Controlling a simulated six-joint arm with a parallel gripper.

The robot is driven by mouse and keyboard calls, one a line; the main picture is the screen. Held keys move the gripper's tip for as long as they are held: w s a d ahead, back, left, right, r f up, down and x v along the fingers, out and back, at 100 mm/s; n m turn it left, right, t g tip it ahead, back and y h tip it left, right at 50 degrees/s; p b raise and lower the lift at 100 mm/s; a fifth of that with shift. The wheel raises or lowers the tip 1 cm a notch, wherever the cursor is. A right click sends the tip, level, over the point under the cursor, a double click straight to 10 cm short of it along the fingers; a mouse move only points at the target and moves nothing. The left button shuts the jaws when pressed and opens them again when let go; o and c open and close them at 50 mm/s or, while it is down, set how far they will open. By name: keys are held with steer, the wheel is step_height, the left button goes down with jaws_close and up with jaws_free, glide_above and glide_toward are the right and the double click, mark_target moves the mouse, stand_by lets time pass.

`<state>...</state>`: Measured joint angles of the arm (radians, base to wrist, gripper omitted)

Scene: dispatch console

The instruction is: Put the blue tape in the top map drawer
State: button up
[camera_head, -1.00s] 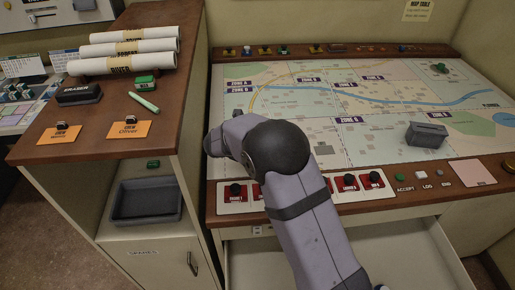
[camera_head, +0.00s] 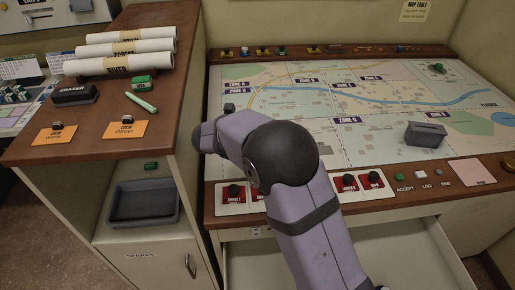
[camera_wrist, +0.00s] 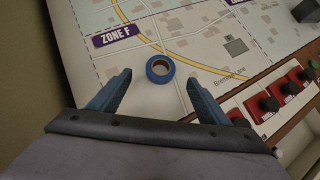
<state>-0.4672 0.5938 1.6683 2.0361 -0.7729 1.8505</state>
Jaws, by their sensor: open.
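The blue tape (camera_wrist: 151,75) is a small ring lying flat on the map. It shows in the wrist view just ahead of my gripper (camera_wrist: 160,77). My gripper is open and empty, with one blue finger to each side of the tape's line and a gap to both. In the head view my arm hides the tape and most of the gripper. A map drawer (camera_head: 390,258) under the map table stands open, and its pale inside looks empty where it shows. My arm covers part of it.
The map table (camera_head: 300,105) holds a grey block (camera_head: 425,134) at right. Red switches (camera_head: 348,183) line its front edge. A wooden cabinet (camera_head: 90,112) at left carries rolled maps (camera_head: 125,64), an eraser (camera_head: 75,94) and a green marker (camera_head: 140,102). A grey tray (camera_head: 143,203) sits below.

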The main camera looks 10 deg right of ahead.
steer(key=shift+p+x, duration=1.1)
steer(key=shift+x, duration=2.5)
steer(key=shift+s+f, duration=0.1)
steer(key=c, duration=1.2)
steer(key=shift+c, duration=0.2)
step_height(320, 180, up, 10)
steer(key=shift+r+b, duration=0.1)
steer(key=shift+b, duration=0.35)
